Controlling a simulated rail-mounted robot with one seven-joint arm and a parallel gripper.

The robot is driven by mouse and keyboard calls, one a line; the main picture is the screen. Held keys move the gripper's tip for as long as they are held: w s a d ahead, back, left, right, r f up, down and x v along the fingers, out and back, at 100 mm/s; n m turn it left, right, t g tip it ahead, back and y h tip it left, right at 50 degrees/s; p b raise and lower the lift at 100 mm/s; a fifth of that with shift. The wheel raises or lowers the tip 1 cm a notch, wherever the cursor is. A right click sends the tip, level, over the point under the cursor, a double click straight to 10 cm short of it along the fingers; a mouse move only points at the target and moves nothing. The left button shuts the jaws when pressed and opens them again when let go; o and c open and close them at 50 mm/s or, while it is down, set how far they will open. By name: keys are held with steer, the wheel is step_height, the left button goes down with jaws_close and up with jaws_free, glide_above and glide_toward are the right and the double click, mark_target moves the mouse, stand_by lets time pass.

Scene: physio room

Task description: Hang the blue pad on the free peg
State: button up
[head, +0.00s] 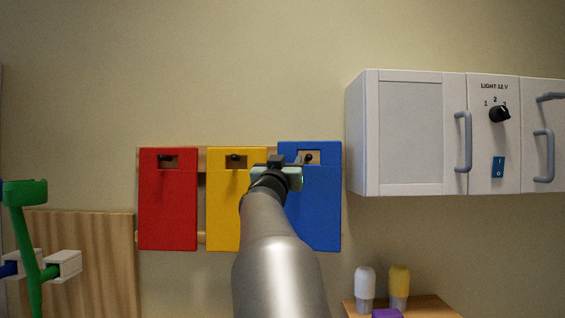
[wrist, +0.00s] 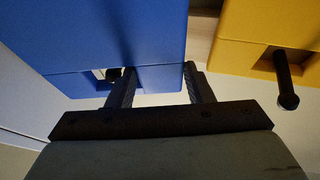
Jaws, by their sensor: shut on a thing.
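The blue pad (head: 318,212) is upright at the right end of the wooden rack, its top edge slightly higher than the other pads' tops. It also fills the upper left of the wrist view (wrist: 95,35). A dark peg (head: 309,158) shows in its slot, and also in the wrist view (wrist: 113,74). My gripper (head: 288,164) is shut on the strip between the slot and the pad's side edge. In the wrist view, the fingers (wrist: 160,82) straddle that strip, one in the slot. Whether the pad's weight rests on the peg cannot be told.
A yellow pad (head: 223,205) and a red pad (head: 168,210) hang on pegs to the left. A white cabinet (head: 410,130) with handles and a knob is close on the right. Bottles (head: 399,285) stand on a shelf below. A green crutch (head: 28,240) is at far left.

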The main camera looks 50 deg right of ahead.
steer(key=shift+w+d, duration=0.55)
steer(key=shift+d, duration=0.1)
steer(key=shift+w+d+p, duration=0.35)
steer(key=shift+w+d, duration=0.05)
steer(key=shift+d, duration=0.15)
jaws_close()
steer(key=shift+w+f, duration=0.1)
steer(key=shift+f, duration=0.05)
steer(key=shift+w+d+f, duration=0.15)
steer(key=shift+d+f, duration=0.05)
steer(key=shift+f, duration=0.3)
steer(key=o, duration=0.8)
jaws_free()
steer(key=o, duration=0.3)
steer(key=shift+r, duration=0.15)
